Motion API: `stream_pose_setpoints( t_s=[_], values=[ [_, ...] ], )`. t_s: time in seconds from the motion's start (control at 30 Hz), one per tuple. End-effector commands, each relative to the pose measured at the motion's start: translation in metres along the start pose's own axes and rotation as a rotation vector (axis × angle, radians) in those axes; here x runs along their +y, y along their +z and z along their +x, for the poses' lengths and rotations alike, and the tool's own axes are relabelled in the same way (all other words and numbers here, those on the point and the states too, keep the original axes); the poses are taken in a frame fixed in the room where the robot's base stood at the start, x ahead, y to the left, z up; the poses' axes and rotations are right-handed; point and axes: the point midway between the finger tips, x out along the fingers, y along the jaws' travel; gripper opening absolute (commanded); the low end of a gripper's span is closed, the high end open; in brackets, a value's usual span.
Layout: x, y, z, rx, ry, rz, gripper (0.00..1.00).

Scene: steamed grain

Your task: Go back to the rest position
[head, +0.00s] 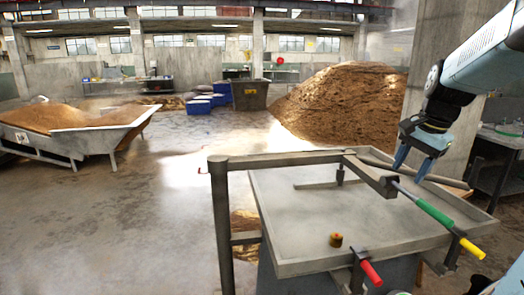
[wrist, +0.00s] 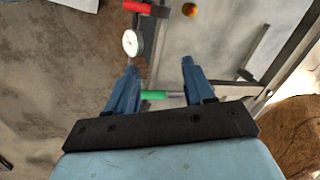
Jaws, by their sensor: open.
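My gripper (head: 409,172) hangs from my arm at the right of the head view, over the far right part of a metal-framed table (head: 290,268). Its two blue fingers are apart, with nothing held between them. The wrist view shows the open fingers (wrist: 158,68) too. A rod with a green grip (head: 435,213) and yellow end lies at the table's right side; its green part (wrist: 153,95) shows beyond the fingers in the wrist view. I cannot tell the exact height of the gripper above it.
A red handle (head: 372,273) sticks out at the front edge. A grain trough (head: 110,138) stands left, a grain heap (head: 340,105) behind. Floor left of the table is open.

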Motion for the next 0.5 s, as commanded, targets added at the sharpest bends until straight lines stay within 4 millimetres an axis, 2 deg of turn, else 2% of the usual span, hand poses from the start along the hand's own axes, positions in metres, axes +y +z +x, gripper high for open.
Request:
stream_pose_setpoints(
  t_s=[0.03, 0.1, 0.5],
  values=[
    [0.002, 0.016, -0.005, 0.015, -0.013, -0.070, 0.53],
    [0.004, 0.036, -0.009, 0.037, -0.028, -0.170, 0.53],
    [0.033, 0.138, -0.019, 0.199, -0.064, -0.729, 0.53]
  ],
)
